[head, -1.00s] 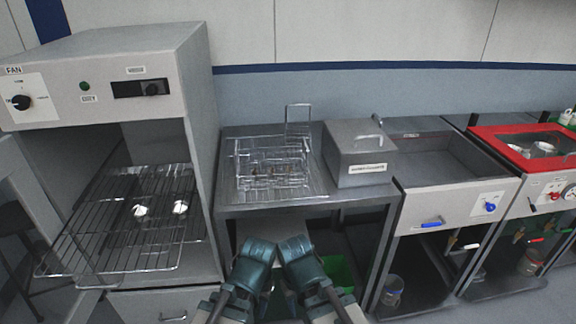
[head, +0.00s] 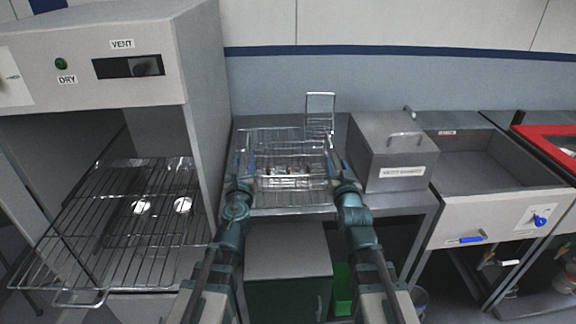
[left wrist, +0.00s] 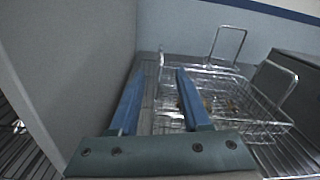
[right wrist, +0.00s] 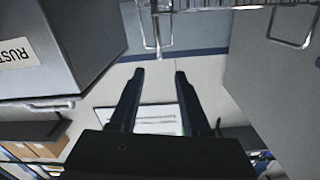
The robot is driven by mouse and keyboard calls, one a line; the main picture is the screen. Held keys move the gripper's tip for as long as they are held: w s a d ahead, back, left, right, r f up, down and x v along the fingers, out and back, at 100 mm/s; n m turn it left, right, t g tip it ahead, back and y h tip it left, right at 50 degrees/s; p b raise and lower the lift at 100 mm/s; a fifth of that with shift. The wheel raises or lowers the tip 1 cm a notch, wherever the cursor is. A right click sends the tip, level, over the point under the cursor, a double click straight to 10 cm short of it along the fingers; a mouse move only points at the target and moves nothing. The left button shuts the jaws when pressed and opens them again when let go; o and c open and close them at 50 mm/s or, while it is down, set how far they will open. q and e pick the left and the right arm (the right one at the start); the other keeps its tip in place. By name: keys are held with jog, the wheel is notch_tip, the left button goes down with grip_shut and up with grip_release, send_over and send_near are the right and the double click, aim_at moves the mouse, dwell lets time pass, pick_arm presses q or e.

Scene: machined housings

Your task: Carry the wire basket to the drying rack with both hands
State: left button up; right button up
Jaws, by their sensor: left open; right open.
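The wire basket (head: 292,183) stands on a wire grid on the steel bench, with small brownish pieces inside. One wire handle (head: 320,108) stands up at its back right. My left gripper (head: 246,168) is open at the basket's left side; in the left wrist view its blue fingers (left wrist: 155,85) are spread with the basket (left wrist: 250,120) beyond and to the right. My right gripper (head: 341,166) is open at the basket's right side; its fingers (right wrist: 158,75) are empty in the right wrist view. The wire rack (head: 85,245) sticks out of the cabinet marked DRY.
The cabinet's side wall (head: 205,130) rises left of my left gripper. A lidded steel box (head: 392,155) stands close right of my right gripper, with a sink basin (head: 475,165) beyond. Two bright round spots show at the rack; its front is clear.

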aim_at(249, 135)
jog(key=shift+r, duration=0.15)
pick_arm(q)
jog(key=shift+w, duration=0.1)
pick_arm(e)
jog(key=shift+w, duration=0.15)
pick_arm(q)
jog(key=w, duration=1.3)
jog(key=shift+w+a, duration=0.35)
pick_arm(e)
jog(key=w, duration=1.3)
jog(key=shift+w+a, duration=0.3)
jog(key=shift+a, duration=0.1)
pick_arm(q)
grip_shut()
pick_arm(e)
grip_shut()
pick_arm(q)
jog(key=shift+d, duration=0.15)
pick_arm(e)
jog(key=shift+a, duration=0.1)
